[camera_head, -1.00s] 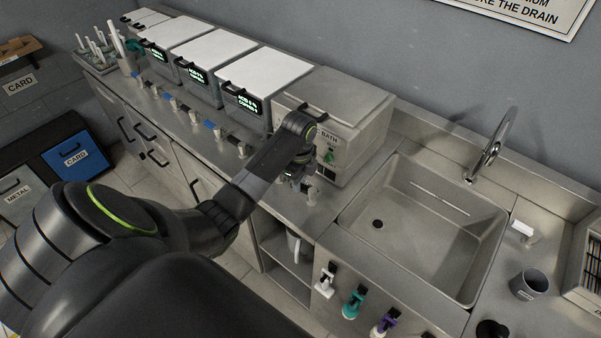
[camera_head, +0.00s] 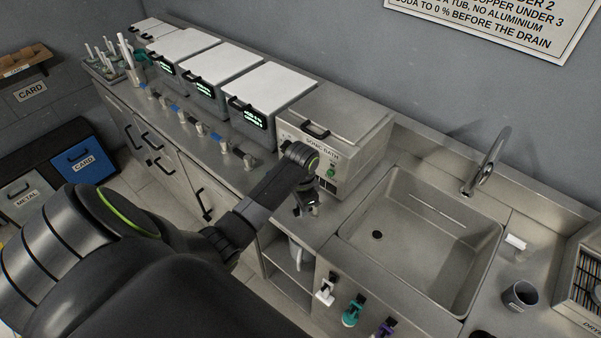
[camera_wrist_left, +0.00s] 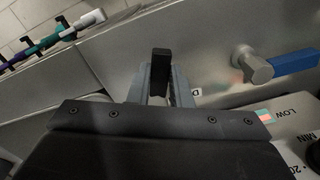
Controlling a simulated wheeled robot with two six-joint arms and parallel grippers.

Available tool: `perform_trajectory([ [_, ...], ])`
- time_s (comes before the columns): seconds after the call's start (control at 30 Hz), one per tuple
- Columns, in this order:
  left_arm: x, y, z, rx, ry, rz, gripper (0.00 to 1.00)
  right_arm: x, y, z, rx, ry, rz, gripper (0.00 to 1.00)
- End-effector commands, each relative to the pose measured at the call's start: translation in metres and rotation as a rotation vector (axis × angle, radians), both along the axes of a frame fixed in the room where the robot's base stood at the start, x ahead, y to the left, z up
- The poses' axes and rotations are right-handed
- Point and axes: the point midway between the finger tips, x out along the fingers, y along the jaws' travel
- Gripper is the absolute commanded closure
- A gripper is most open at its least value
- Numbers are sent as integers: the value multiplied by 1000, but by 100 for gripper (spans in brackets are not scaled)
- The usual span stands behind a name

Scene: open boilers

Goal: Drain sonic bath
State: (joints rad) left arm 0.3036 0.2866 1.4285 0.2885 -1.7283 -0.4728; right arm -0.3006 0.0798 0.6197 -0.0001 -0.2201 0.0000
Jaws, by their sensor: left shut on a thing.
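The sonic bath (camera_head: 340,125) is a grey metal box with a closed lid, a front label and a green control, on the counter left of the sink. My left gripper (camera_head: 307,205) is at the counter's front edge, in front of and below the bath's front. In the left wrist view, my left gripper (camera_wrist_left: 160,95) is shut on a black handle (camera_wrist_left: 161,68) that stands up between its grey fingers. A label starting with D shows just beside it. The handle's valve body is hidden by the gripper. My right gripper is not in view.
The sink (camera_head: 420,235) with its tap (camera_head: 488,162) is right of the bath. White-lidded tubs (camera_head: 275,90) with front valves stand in a row to the left. A neighbouring valve has a blue handle (camera_wrist_left: 297,62). A grey cup (camera_head: 520,296) stands right of the sink.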

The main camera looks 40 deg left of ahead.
Motion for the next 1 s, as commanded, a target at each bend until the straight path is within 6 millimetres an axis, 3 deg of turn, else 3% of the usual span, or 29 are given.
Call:
perform_trajectory([
  [0.43,-4,-11,0,0,-1,284,100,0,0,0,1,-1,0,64],
  [1.0,-4,-14,0,0,-1,353,100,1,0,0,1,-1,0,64],
])
